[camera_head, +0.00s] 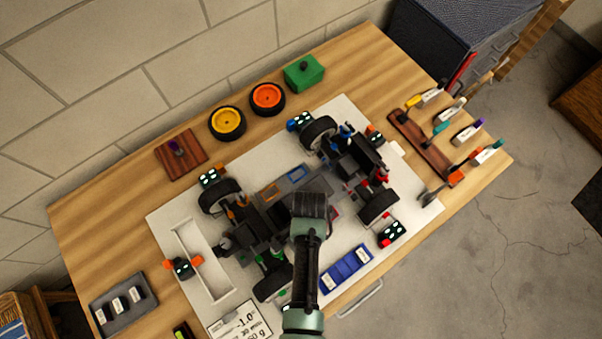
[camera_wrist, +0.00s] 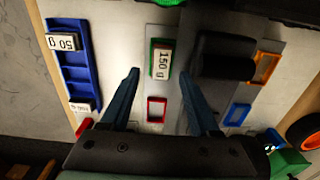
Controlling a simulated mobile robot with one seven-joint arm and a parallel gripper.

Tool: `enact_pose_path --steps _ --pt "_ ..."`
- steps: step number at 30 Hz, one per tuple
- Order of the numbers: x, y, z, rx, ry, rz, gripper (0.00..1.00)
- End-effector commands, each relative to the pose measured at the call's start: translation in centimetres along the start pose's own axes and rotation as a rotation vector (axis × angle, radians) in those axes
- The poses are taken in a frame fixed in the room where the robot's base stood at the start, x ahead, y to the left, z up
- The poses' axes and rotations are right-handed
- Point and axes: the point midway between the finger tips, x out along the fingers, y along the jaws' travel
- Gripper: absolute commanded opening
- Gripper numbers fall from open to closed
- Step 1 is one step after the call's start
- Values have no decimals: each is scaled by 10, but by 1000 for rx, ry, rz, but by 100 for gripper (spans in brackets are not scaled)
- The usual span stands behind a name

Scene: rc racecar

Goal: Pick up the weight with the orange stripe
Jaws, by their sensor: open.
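My gripper (camera_wrist: 160,75) is open and empty, with its fingers apart. In the wrist view a white weight labelled 150 g (camera_wrist: 161,65) sits in a green-edged slot between the fingertips, below them. A blue tray (camera_wrist: 75,58) at the left holds a weight labelled 50 g (camera_wrist: 62,42) and another small weight (camera_wrist: 82,106). In the head view my gripper (camera_head: 309,205) is over the car chassis, and the blue tray (camera_head: 347,268) lies to its lower right. A grey tray (camera_head: 122,318) at lower left holds several pale weights (camera_head: 118,304). I cannot make out an orange stripe on any weight.
An empty red slot (camera_wrist: 157,110), orange slot (camera_wrist: 265,68) and blue slot (camera_wrist: 237,115) are on the chassis. The car's black wheels (camera_head: 272,277) surround it. A tool rack (camera_head: 424,147) stands at the right, and loose wheels (camera_head: 228,122) lie at the back.

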Motion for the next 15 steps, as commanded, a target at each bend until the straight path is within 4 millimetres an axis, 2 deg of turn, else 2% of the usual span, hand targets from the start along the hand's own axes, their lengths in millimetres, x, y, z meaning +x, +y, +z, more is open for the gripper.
enact_pose_path --steps 6,15 --pt "0 0 0 0 0 -1 62" --pt "0 0 0 0 0 0 8"
